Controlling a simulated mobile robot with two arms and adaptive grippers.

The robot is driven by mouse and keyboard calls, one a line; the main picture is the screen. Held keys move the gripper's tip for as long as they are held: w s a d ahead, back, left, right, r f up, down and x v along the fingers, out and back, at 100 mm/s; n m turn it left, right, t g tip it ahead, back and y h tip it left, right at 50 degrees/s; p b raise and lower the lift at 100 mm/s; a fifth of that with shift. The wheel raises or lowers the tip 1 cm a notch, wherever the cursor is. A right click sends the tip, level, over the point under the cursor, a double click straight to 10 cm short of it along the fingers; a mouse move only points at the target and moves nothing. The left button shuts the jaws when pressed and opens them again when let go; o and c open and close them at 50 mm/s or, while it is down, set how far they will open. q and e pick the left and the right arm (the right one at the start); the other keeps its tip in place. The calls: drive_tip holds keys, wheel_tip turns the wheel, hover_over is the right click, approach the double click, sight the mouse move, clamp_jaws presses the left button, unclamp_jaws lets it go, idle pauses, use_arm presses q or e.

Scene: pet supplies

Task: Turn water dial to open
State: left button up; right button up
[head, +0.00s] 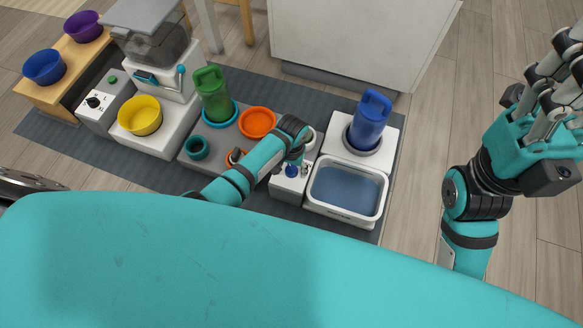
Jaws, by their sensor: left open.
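The water dispenser is a white unit with a blue bottle (368,122) standing in its base and a water-filled basin (347,190) in front. A small white box (287,186) is at the basin's left side. A small blue knob (291,170), which looks like the water dial, is on this box; its setting is too small to read. My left gripper (299,168) is open right at the knob and partly covers it. I cannot tell whether it touches the knob. My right gripper (563,75) is raised at the far right, away from the dispenser and partly cut off by the frame.
A feeder (155,50) with a yellow bowl (140,115) and a control box with a black dial (95,101) stand left. A green bottle (212,92), an orange bowl (257,122) and a teal cup (196,147) are near my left arm. A white cabinet (360,40) stands behind.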

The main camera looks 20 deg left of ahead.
use_arm(q)
drive_tip(key=c, duration=1.1)
drive_tip(key=shift+c, duration=0.2)
